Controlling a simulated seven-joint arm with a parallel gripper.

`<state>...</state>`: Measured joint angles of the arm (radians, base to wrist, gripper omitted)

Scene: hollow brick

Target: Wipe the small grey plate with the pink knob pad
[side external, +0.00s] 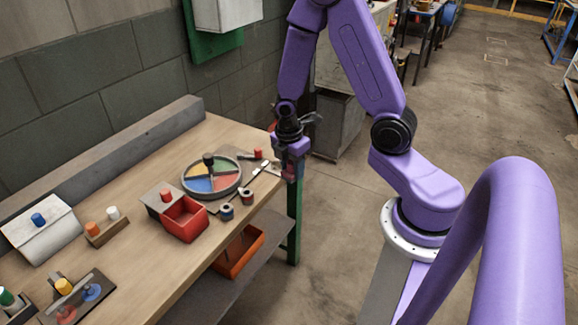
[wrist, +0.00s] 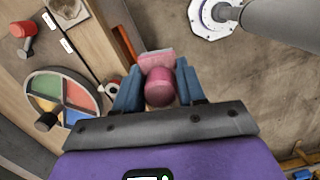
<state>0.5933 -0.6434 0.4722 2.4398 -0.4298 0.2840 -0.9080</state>
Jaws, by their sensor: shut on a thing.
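My gripper (wrist: 158,92) is shut on the darker pink knob (wrist: 160,90) of the pad. The pad's paler pink block (wrist: 156,57) points away from the wrist. In the side external view my gripper (side external: 291,158) hangs at the far right end of the bench, and the held pad mostly blends into it. A small greyish plate (wrist: 82,17) with a brown patch lies on the bench at the top of the wrist view, cut by the frame. The pad appears right of the plate, apart from it.
A round tray (side external: 239,189) with coloured sectors stands left of my gripper, near a red-knobbed piece (side external: 258,154). Two small knobbed pieces (side external: 227,211) (side external: 247,197) sit near the front edge. A red box (side external: 187,226) stands farther left. Open floor lies right.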

